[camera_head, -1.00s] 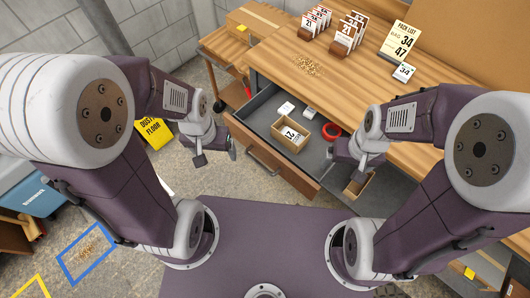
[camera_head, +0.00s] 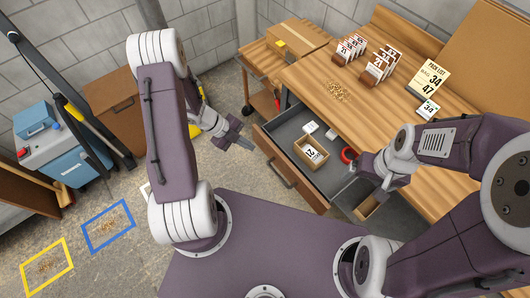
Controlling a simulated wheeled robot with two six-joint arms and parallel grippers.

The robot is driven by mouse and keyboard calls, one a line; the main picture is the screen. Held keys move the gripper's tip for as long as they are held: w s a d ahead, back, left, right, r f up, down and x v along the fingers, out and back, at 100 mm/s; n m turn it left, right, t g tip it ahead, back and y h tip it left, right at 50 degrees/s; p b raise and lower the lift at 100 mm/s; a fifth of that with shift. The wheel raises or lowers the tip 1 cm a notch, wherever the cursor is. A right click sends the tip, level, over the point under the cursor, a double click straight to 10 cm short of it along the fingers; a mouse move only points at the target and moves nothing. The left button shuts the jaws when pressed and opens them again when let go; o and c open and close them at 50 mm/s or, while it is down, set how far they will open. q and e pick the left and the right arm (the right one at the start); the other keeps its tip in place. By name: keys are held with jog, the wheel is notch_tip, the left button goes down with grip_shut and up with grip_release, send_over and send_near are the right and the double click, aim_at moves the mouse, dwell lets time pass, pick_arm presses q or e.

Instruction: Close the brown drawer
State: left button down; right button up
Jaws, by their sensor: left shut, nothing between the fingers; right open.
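The brown drawer (camera_head: 277,178) under the wooden workbench stands pulled out, its wooden front with a dark handle facing me. Inside its grey tray lie a small wooden box (camera_head: 312,151) with a number card, white cards and a red ring (camera_head: 348,155). My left gripper (camera_head: 246,139) is shut and empty, just left of the drawer's far left front corner; I cannot tell if it touches.
The workbench top (camera_head: 340,112) carries number-card racks and a pack list sign (camera_head: 431,76). A wooden cart (camera_head: 262,62) with a cardboard box stands beyond the drawer. Blue (camera_head: 109,226) and yellow floor frames lie at left, near a blue bin (camera_head: 72,168). The floor before the drawer is clear.

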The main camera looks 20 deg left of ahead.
pick_arm(q)
jog(key=b, duration=0.1)
send_near(273, 160)
jog(key=x, duration=0.4)
jog(key=shift+d+f, duration=0.25)
jog(key=shift+d, duration=0.05)
pick_arm(e)
jog(key=shift+f, duration=0.65)
